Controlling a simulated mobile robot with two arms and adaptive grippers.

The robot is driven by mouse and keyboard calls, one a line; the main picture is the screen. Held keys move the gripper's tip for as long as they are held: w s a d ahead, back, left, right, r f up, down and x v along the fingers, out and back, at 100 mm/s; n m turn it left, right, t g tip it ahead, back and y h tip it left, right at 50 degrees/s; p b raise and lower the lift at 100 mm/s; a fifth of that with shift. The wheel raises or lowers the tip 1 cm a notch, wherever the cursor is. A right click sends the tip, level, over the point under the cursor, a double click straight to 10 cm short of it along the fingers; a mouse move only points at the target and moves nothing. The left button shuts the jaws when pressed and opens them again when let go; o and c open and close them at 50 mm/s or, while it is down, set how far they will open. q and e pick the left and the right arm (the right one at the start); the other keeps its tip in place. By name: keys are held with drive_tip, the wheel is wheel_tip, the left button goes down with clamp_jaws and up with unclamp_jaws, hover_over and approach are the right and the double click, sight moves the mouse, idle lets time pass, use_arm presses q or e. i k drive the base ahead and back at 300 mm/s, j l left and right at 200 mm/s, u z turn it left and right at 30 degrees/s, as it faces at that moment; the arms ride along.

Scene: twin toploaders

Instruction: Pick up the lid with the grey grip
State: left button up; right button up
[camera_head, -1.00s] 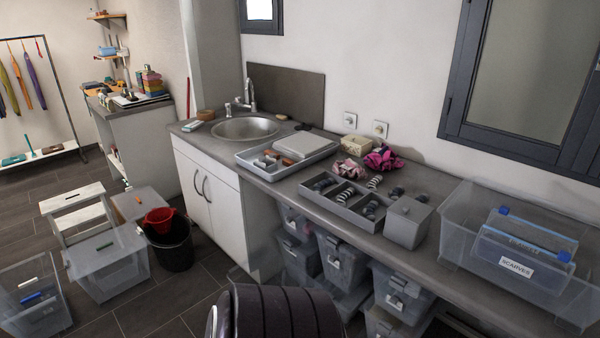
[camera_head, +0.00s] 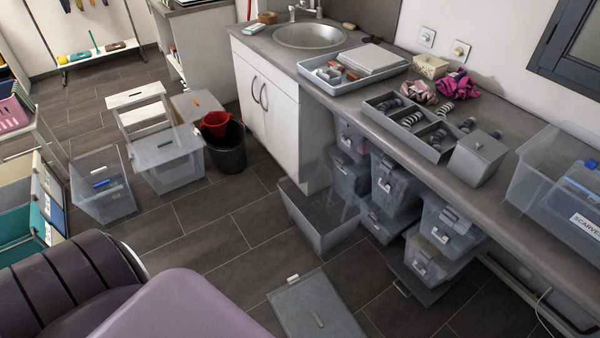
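A flat grey lid (camera_head: 296,307) lies on the dark tiled floor at the bottom middle of the head view. A small grey grip stands up from its middle, and a pale clip sits on its far edge. Its near edge runs close to the bottom of the picture. Neither of my grippers is in view, so I cannot tell what they hold.
An open grey bin (camera_head: 318,238) stands on the floor just beyond the lid. Several stacked bins (camera_head: 440,232) stand under the counter (camera_head: 490,190) to the right. Clear boxes (camera_head: 168,172) and a dark bucket (camera_head: 228,158) stand left. Bare floor lies left of the lid.

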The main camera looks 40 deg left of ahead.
sight(310, 306)
drive_tip(key=k+l+u, duration=0.2)
drive_tip(key=k+u, duration=0.2)
drive_tip(key=k+l+u, duration=0.15)
drive_tip(key=k+u, duration=0.15)
drive_tip(key=u, duration=0.15)
drive_tip(key=z, duration=1.25)
drive_tip(key=u, duration=1.25)
drive_tip(key=i+l+u, duration=0.25)
drive_tip(key=i+l, duration=0.2)
drive_tip(key=l, duration=0.15)
